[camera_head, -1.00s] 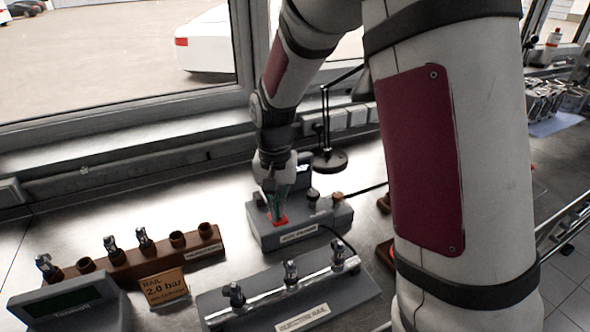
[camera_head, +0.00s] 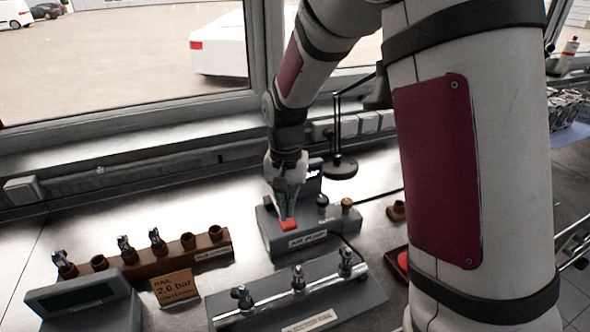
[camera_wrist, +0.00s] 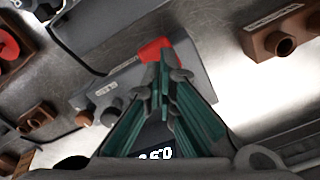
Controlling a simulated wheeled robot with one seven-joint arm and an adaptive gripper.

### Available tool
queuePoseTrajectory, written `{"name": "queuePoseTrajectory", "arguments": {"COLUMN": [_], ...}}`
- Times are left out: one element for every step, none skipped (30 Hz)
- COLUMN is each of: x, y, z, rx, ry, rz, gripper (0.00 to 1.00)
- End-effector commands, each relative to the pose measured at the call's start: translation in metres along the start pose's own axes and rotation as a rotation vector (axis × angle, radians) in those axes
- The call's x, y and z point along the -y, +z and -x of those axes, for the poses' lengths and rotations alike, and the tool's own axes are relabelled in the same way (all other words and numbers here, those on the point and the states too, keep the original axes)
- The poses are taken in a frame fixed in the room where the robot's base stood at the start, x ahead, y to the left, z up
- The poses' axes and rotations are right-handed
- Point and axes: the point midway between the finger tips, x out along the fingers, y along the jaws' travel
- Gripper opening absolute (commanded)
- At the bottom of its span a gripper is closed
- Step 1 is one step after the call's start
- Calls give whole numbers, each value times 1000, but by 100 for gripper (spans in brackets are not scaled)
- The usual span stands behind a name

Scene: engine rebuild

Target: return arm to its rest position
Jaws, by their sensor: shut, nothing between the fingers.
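My gripper (camera_head: 287,212) is over the grey air pump unit (camera_head: 280,243) on the steel bench, fingers pointing down. Its fingertips are at or just above the red button (camera_head: 289,224); I cannot tell whether they touch. In the wrist view the green-padded fingers (camera_wrist: 163,72) are together with nothing between them, and the red button (camera_wrist: 155,49) shows just beyond the tips. The pump's display is lit and partly hidden behind the fingers. My arm rises from the pump toward the upper right and covers part of the bench.
A wooden rack (camera_head: 215,254) with several holes holds some injectors at left. In front stand a grey rail block (camera_head: 325,318) with three injectors, a sign reading 2.0 bar (camera_head: 176,289) and a grey display box (camera_head: 85,310). A black lamp (camera_head: 340,166) stands behind the pump.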

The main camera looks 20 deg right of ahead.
Motion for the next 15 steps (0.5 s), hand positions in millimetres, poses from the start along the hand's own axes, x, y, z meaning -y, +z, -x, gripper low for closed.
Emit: {"name": "queuePoseTrajectory", "arguments": {"x": [0, 0, 0, 0, 0, 0, -1, -2, -3, -5, -7, -10, -13, -15, -20], "y": [0, 0, 0, 0, 0, 1, 2, 3, 6, 9, 12, 17, 22, 27, 34], "z": [0, 0, 0, 0, 0, 3, 7, 12, 19, 27, 35, 47, 56, 65, 77], "rx": [0, 0, 0, 0, 0, -4, -9, -15, -25, -35, -46, -62, -75, -89, -107], "ry": [0, 0, 0, 0, 0, -2, -5, -9, -15, -20, -26, -35, -41, -48, -56], "rz": [0, 0, 0, 0, 0, 3, 7, 13, 24, 35, 46, 66, 80, 97, 118], "gripper": [0, 0, 0, 0, 0, 0, 0, 0, 0, 0, 0, 0, 0, 0, 0]}}
